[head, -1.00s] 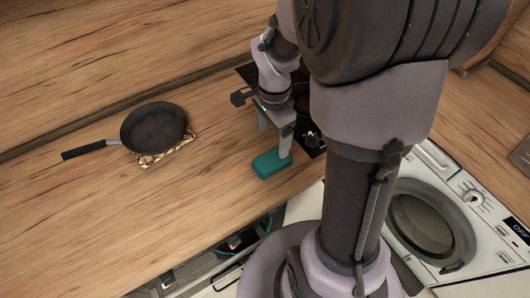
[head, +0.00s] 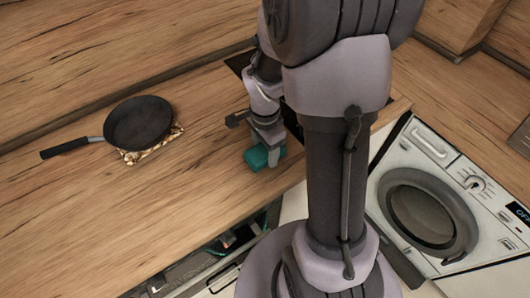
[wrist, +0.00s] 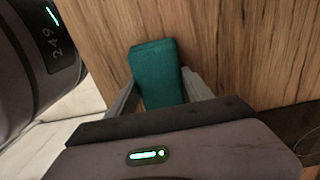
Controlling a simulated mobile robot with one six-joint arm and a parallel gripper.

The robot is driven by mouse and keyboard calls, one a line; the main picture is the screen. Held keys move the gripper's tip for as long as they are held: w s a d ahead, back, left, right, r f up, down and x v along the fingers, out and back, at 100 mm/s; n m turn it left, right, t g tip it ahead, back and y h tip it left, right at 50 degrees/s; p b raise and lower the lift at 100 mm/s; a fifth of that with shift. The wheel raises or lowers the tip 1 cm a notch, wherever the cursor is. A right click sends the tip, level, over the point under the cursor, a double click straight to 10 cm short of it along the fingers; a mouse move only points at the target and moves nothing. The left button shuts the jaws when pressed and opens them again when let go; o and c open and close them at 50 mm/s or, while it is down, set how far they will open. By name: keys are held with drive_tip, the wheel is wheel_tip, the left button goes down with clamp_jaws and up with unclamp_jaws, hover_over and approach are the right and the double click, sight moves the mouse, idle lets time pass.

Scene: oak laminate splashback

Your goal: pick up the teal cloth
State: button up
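The teal cloth (head: 261,158), a thick, block-like bundle, lies on the wooden counter near its front edge. My gripper (head: 264,152) is down at the cloth, with one finger on the near right side; the other is mostly hidden. In the wrist view the cloth (wrist: 157,72) is between the two grey fingers of my gripper (wrist: 160,80). The fingers look spread, one at each side of the cloth and very close to it; firm contact cannot be made out.
A dark frying pan (head: 138,124) rests on a patterned mat (head: 152,154) to the left on the counter. A dark hob lies behind my arm, mostly hidden. A white washing machine (head: 410,150) stands at the right.

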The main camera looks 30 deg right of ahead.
sight(266, 153)
drive_tip(key=c, duration=0.6)
drive_tip(key=shift+r, duration=0.15)
drive_tip(key=shift+r+p, duration=0.3)
drive_tip(key=shift+r, duration=0.05)
drive_tip(key=r, duration=0.1)
drive_tip(key=s+r+p, duration=0.1)
drive_tip(key=r, duration=0.1)
drive_tip(key=shift+a, duration=0.1)
drive_tip(key=s, duration=0.2)
drive_tip(key=s+a+p, duration=0.1)
drive_tip(key=s, duration=0.2)
drive_tip(key=s+a, duration=0.1)
drive_tip(key=s, duration=0.2)
drive_tip(key=shift+r, duration=0.3)
drive_tip(key=s+b, duration=0.1)
drive_tip(key=f+b, duration=0.1)
drive_tip(key=b, duration=0.1)
drive_tip(key=shift+s+a, duration=0.3)
drive_tip(key=shift+s, duration=0.1)
drive_tip(key=shift+s+a+r+b, duration=0.25)
drive_tip(key=shift+s+b, duration=0.5)
drive_tip(key=shift+b, duration=0.2)
drive_tip(key=shift+s+a+r+b, duration=0.15)
drive_tip(key=shift+s+r+b, duration=0.1)
drive_tip(key=shift+s+b, duration=0.65)
drive_tip(key=shift+s+a+r+b, duration=0.25)
drive_tip(key=shift+s+b, duration=0.4)
drive_tip(key=shift+b, duration=0.35)
